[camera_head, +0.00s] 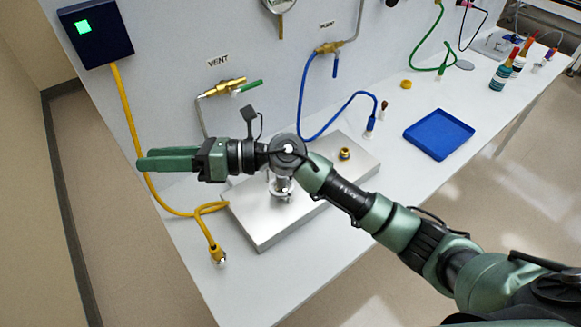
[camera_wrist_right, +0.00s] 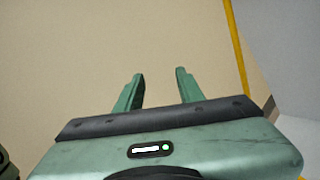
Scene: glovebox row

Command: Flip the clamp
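My right gripper (camera_head: 140,158) reaches to the left across the bench, past its left edge side, with its fingers pointing left. In the right wrist view the fingers (camera_wrist_right: 160,74) stand apart with nothing between them. A small metal fitting (camera_head: 282,188), which may be the clamp, stands on the silver plate (camera_head: 268,222). My right wrist and forearm hide its upper part, so I cannot tell its state. A small brass fitting (camera_head: 345,154) stands at the back right of the plate. My left gripper is not in view.
A yellow hose (camera_head: 128,115) runs from a dark box (camera_head: 95,32) down to the bench. A blue hose (camera_head: 305,95) hangs behind the plate. A blue tray (camera_head: 439,134) and bottles (camera_head: 502,75) stand to the right. Bare bench lies between plate and tray.

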